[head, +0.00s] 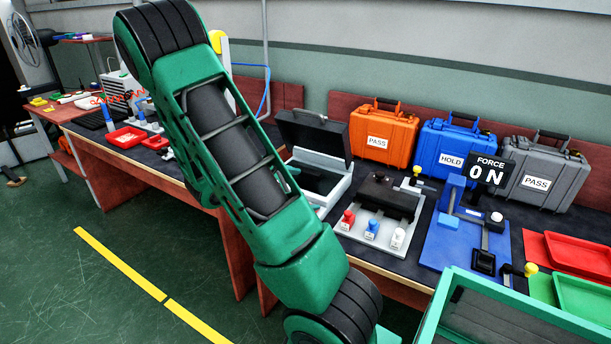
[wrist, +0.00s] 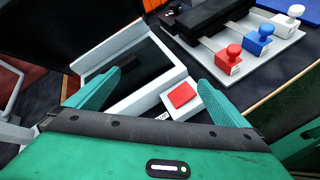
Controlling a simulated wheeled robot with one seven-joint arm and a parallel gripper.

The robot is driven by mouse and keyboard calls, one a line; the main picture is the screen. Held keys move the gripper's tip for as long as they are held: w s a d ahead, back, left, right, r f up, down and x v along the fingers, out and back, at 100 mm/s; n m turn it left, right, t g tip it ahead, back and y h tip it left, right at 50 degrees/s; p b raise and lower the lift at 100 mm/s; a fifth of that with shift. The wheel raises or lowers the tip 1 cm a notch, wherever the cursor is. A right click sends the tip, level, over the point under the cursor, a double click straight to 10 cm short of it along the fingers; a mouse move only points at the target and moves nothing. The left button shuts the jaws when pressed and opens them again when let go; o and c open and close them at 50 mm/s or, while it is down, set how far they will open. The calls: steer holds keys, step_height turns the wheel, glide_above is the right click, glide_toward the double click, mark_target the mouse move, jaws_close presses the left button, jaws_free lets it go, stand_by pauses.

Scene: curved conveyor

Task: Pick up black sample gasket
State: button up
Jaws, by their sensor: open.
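My gripper (wrist: 159,79) shows in the wrist view with its two teal fingers spread apart and nothing held between them. It is over the open white-framed device with a dark recess (wrist: 172,68); the height of the fingertips above it is hard to judge. A dark shape (wrist: 147,61) lies in that recess between the fingers; I cannot tell whether it is the black sample gasket. In the head view the same device, with a black raised lid (head: 316,131), is partly behind my green arm, which hides my gripper. A small black square piece (head: 484,262) sits on the blue fixture.
A red button (wrist: 181,94) is on the device's front corner, near the right finger. A black-topped press plate with red, blue and white knobs (head: 371,229) stands to its right. Orange (head: 383,134), blue (head: 447,150) and grey (head: 545,172) cases line the back.

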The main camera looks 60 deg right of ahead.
mark_target(305, 172)
steer(key=w+d+f+n+t+h, duration=0.1)
steer(key=w+d+n, duration=0.1)
steer(key=n, duration=0.1)
steer(key=w+d+f+n+t+h, duration=0.1)
steer(key=w+d+n, duration=0.2)
steer(key=w+d+n+t+h, duration=0.1)
steer(key=w+d+n, duration=0.1)
steer(key=n, duration=0.1)
steer(key=shift+w+d+f+t+h, duration=0.15)
steer(key=shift+w+f+t+h, duration=0.15)
steer(key=shift+w+f+h, duration=0.1)
steer(key=shift+s+r+x, duration=0.1)
steer(key=shift+r+x, duration=0.05)
steer(key=shift+x, duration=1.15)
steer(key=shift+s+r+x, duration=0.1)
steer(key=shift+r+x, duration=0.05)
steer(key=shift+x, duration=1.15)
steer(key=shift+s, duration=0.1)
steer(key=c, duration=0.9)
